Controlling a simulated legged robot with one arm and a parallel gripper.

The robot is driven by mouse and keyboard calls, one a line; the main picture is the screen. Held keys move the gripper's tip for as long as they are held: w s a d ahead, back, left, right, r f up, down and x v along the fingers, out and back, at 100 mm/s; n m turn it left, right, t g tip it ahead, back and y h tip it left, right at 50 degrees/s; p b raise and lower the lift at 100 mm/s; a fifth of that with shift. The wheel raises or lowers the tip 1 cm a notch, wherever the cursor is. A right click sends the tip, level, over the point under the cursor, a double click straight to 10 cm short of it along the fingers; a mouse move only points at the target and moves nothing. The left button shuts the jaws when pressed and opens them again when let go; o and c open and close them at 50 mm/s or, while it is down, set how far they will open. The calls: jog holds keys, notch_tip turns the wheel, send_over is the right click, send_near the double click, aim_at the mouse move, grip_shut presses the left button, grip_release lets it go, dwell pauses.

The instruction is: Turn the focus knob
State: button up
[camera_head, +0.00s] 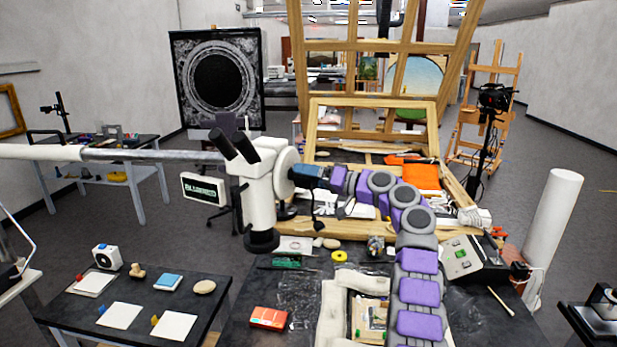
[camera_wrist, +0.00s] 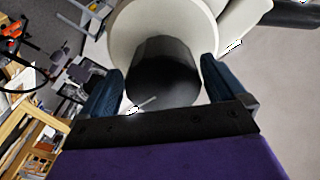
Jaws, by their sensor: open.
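The white stereo microscope (camera_head: 258,190) hangs from a horizontal metal boom, with black eyepieces at the top and a dark lens ring below. A round white housing (camera_head: 288,168) is on its right side. In the wrist view, the dark focus knob (camera_wrist: 165,78) stands out from this white housing. My gripper (camera_head: 297,172) reaches the housing from the right. In the wrist view, its two blue fingers are open, one on each side of the knob. A gap shows between the left finger and the knob; contact on the right is unclear. The knob is hidden in the head view.
The boom (camera_head: 150,156) runs left from the microscope, with a small sign (camera_head: 205,190) beside it. Below are a black table with an orange-red box (camera_head: 268,318) and a framed fragment (camera_head: 368,318). A wooden easel frame (camera_head: 372,130) stands behind my arm.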

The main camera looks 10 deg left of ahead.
jog(key=shift+d, duration=0.1)
jog(key=shift+c, duration=0.5)
jog(key=shift+a, duration=0.7)
jog(key=c, duration=0.6)
jog(key=shift+d, duration=0.25)
jog(key=c, duration=0.3)
jog(key=shift+c, duration=0.2)
